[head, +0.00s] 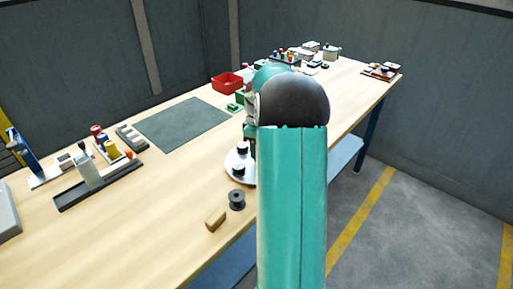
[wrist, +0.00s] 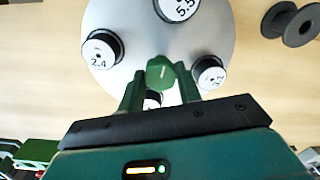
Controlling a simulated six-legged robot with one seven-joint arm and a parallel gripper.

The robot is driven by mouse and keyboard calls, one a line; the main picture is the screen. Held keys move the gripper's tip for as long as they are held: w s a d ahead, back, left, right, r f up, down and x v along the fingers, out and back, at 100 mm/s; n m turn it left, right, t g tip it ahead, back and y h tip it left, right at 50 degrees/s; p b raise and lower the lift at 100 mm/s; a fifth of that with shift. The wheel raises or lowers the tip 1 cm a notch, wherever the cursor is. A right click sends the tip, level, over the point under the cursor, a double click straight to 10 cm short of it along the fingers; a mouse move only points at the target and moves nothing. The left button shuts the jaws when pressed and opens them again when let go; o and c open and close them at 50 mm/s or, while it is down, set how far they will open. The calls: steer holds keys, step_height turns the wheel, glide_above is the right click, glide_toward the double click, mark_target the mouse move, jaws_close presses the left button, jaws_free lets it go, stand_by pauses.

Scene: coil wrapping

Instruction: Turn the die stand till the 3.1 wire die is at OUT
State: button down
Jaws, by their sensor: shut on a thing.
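The die stand is a round pale-grey disc (wrist: 130,38) with dark dies bearing white labelled tops. In the wrist view one die reads 2.4 (wrist: 98,50) at left and one reads 5.5 (wrist: 178,8) at the top edge. A die at right (wrist: 209,73) has a label I cannot read surely. Another die (wrist: 152,101) is mostly hidden behind my gripper. No 3.1 label or OUT mark is readable. My gripper (wrist: 160,82) is shut on the green knob (wrist: 160,70) at the middle of the stand. In the head view my arm covers part of the stand (head: 231,174).
A black spool (head: 236,199) and a tan block (head: 216,220) lie near the stand at the table's front edge. Bare wood lies left of the stand.

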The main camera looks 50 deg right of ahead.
steer(key=shift+w+r+n, duration=0.1)
steer(key=shift+n, duration=7.5)
steer(key=shift+n+h, duration=0.3)
steer(key=shift+n, duration=2)
steer(key=c, duration=1)
jaws_free()
steer(key=shift+o, duration=0.2)
step_height(320, 180, up, 14)
steer(key=shift+w+a, duration=0.15)
